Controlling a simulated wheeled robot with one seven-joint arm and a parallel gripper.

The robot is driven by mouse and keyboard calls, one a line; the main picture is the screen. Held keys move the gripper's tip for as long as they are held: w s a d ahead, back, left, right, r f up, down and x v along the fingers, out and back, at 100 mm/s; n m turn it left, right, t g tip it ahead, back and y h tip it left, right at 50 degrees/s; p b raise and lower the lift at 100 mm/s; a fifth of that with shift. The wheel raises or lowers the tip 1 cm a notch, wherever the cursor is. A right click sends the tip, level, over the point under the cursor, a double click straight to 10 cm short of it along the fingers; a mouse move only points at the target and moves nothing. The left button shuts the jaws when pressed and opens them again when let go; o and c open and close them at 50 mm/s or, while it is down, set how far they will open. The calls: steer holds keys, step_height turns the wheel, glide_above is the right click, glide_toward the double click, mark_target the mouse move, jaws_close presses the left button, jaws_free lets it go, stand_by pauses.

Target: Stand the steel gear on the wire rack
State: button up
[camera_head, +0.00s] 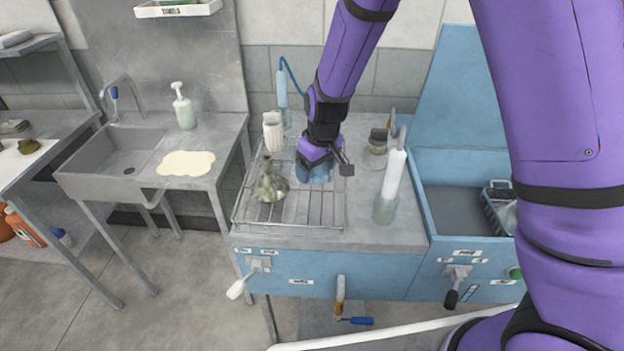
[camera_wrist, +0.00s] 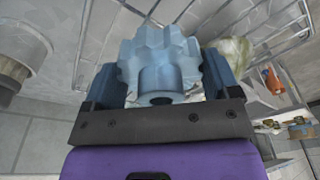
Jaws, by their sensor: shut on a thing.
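The steel gear (camera_wrist: 160,48) is a toothed, blue-grey wheel with a hub and a bore, seen in the wrist view. My gripper (camera_wrist: 163,66) is shut on it, with a blue finger on each side. In the head view my gripper (camera_head: 314,176) points down over the back part of the wire rack (camera_head: 292,213). There the gear is hard to tell from the fingers. The rack lies on the blue cabinet's grey top, and its wires also show at the top of the wrist view (camera_wrist: 270,38). Whether the gear touches the rack cannot be told.
A murky greenish flask (camera_head: 270,187) stands on the rack left of my gripper. A white bottle-like item (camera_head: 272,132) is behind the rack. A clear container with a white cylinder (camera_head: 392,187) stands to the right. The rack's front right part is clear.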

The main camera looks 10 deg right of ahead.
mark_target(317, 189)
steer(key=shift+d+f, duration=0.1)
steer(key=shift+f, duration=2.2)
steer(key=shift+f, duration=0.1)
steer(key=o, duration=1.2)
